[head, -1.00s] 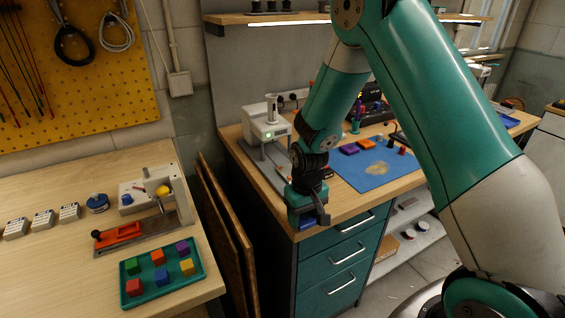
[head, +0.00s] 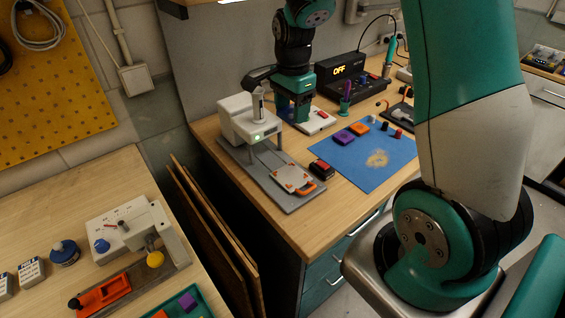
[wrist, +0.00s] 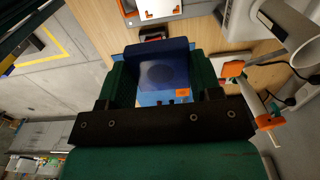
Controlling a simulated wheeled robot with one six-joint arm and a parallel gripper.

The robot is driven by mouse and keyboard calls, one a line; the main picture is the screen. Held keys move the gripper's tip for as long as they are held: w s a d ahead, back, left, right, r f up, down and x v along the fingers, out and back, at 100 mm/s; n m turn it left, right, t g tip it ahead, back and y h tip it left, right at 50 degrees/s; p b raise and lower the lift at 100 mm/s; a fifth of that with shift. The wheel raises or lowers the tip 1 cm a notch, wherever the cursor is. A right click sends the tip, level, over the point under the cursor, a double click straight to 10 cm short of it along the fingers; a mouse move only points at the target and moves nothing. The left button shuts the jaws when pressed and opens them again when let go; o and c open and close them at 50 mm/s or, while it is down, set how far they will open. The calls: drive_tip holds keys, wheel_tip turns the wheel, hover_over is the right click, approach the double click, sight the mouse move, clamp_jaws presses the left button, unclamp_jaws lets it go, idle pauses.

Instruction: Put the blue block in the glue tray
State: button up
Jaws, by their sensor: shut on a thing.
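My gripper (head: 293,112) is over the back part of the bench, behind and to the right of the white dispenser in the head view. In the wrist view its green fingers (wrist: 162,82) are shut on the blue block (wrist: 160,58), which fills the space between them. The white plate with orange corner marks and an orange handle (head: 293,178) looks like the glue tray. It sits at the front of the dispenser's grey base, apart from my gripper, with no block on it. Part of it shows at the top of the wrist view (wrist: 150,9).
The white dispenser (head: 247,123) holds an upright syringe. A red-and-black item (head: 321,168) lies beside the tray. The blue mat (head: 372,177) bears purple and orange blocks. A black "OFF" unit (head: 350,76) stands behind. The green block tray (head: 190,300) is at lower left.

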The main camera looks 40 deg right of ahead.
sight(290, 175)
wheel_tip(290, 175, down, 20)
drive_tip(key=p, duration=0.4)
drive_tip(key=shift+r, duration=0.25)
drive_tip(key=shift+f, duration=0.2)
drive_tip(key=o, duration=1)
drive_tip(key=shift+r, duration=0.15)
